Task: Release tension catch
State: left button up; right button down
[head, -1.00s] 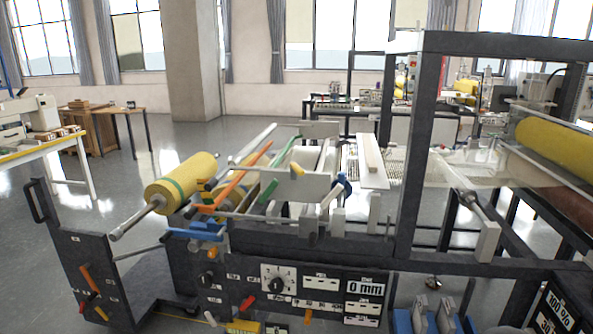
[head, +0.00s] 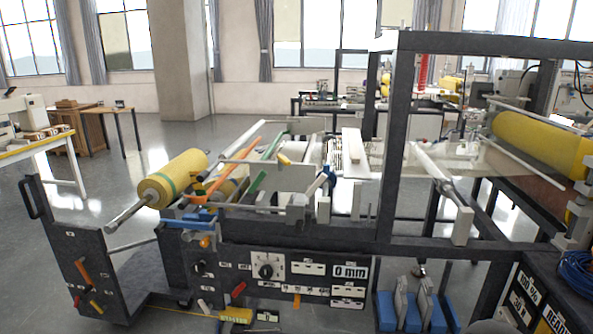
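The laminating machine stands in the middle of the head view. A blue catch-like part (head: 190,221) sits at its left front corner, with a small orange knob (head: 206,242) below it. An orange bar (head: 238,158) and a green bar (head: 268,166) slant across the rollers behind it. A white plate with a yellow grip (head: 284,160) and a blue-ended lever (head: 328,181) stand to their right. I cannot tell which part is the tension catch. Neither of my grippers shows in this view.
A yellow roll (head: 175,178) juts out at the left. A control panel (head: 290,276) reads "0 mm". A dark frame post (head: 393,150) rises right of centre. A second yellow roll (head: 545,144) and coiled blue cable (head: 577,272) are at the right. Open floor lies at left.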

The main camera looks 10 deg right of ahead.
aim_at(283, 161)
jog(key=k, duration=1.05)
jog(key=z, duration=0.65)
jog(key=i, duration=1.85)
jog(key=u, duration=0.75)
